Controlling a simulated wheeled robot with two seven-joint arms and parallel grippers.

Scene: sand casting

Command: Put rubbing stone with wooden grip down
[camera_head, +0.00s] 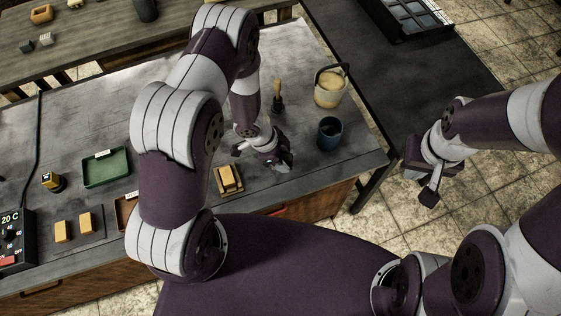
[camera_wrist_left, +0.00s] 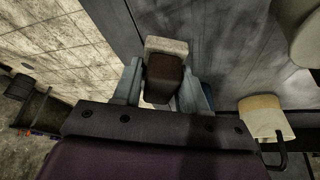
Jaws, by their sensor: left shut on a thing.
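The rubbing stone, a pale block (camera_wrist_left: 166,45) with a dark brown wooden grip (camera_wrist_left: 165,76), sits between the fingers of my left gripper (camera_wrist_left: 163,88) in the left wrist view. The fingers are shut on the grip. In the head view my left gripper (camera_head: 266,158) points down over the grey workbench (camera_head: 310,175), and the stone is mostly hidden by it. I cannot tell whether the stone touches the bench. My right gripper (camera_head: 425,183) hangs over the floor, right of the bench; its finger gap is unclear.
A small wooden stand with tan blocks (camera_head: 228,181) lies left of my left gripper. A blue cup (camera_head: 330,133), a cream bucket (camera_head: 331,88) and a wooden-handled brush (camera_head: 278,96) stand behind and right. A green tray (camera_head: 106,168) is further left. Bare bench lies near the front right.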

